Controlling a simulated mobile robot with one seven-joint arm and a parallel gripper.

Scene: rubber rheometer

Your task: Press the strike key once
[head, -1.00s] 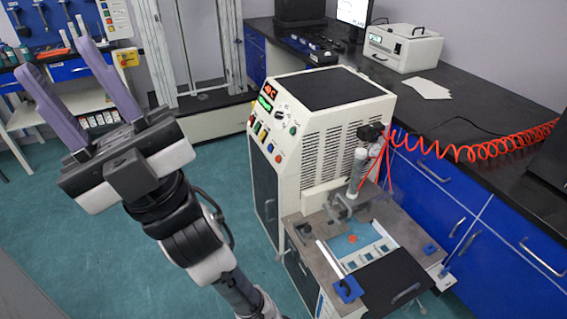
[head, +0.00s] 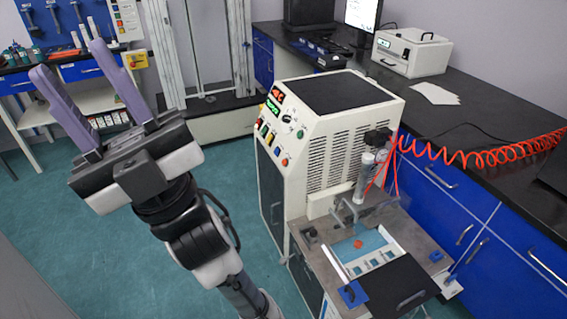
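The rheometer (head: 338,130) is a cream cabinet with a sloping control panel (head: 273,132) on its left face. The panel carries a red display, a green display and several small coloured keys. Their labels are too small to read, so I cannot tell which is the strike key. My gripper (head: 68,60) is at the left, pointing up, with its two purple fingers spread and nothing between them. In the picture it is well left of the panel and touches nothing.
A worktable (head: 395,225) with a blue mat and an orange piece (head: 358,243) adjoins the rheometer. A coiled red hose (head: 480,155) runs right to the black counter (head: 470,110). Green floor (head: 235,180) is clear between my arm and the panel.

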